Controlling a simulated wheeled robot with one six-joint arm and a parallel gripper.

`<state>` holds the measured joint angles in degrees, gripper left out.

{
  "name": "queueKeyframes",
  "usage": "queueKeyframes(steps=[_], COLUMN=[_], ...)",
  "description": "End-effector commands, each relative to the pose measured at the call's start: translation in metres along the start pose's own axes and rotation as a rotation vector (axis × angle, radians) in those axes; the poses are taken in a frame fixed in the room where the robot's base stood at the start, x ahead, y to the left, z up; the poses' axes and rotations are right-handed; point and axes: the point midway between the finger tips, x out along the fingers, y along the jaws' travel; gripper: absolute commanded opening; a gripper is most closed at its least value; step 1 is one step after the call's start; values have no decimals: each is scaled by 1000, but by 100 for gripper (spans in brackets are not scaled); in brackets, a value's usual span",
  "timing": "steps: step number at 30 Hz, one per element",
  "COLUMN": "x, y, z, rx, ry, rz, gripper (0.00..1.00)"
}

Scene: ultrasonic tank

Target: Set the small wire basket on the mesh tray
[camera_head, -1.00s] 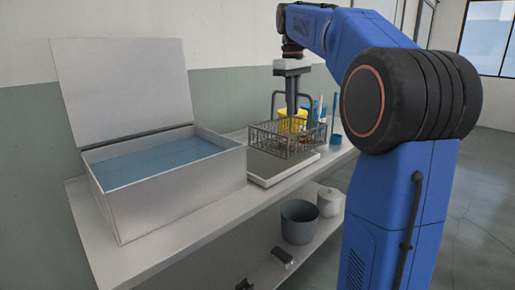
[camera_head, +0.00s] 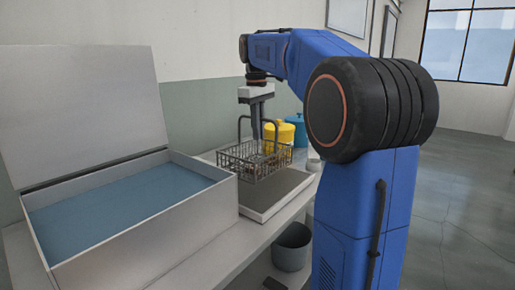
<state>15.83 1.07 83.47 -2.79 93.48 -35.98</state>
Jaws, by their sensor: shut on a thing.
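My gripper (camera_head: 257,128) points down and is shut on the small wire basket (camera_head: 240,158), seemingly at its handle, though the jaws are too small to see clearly. The basket is dark wire with raised end handles and small items inside that I cannot make out. It hangs about level. The mesh tray (camera_head: 286,193) is a flat grey surface with a pale rim on the bench. The basket is over the tray's back left part and hides it there. A gap seems to show beneath the basket, but its height is hard to tell.
The open tank (camera_head: 140,228) with blue liquid and a raised lid (camera_head: 80,110) stands close left of the basket. A yellow canister (camera_head: 284,134) and a blue canister (camera_head: 297,128) stand behind. A grey bucket (camera_head: 292,246) is on the lower shelf.

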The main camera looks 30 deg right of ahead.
Motion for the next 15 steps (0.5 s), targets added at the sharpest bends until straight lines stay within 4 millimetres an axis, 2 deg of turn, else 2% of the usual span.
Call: queueKeyframes(steps=[7,15], x=[15,46], y=[-1,-3], z=[0,0], rx=[0,0], ry=[0,0], rz=[0,0], gripper=[0,0])
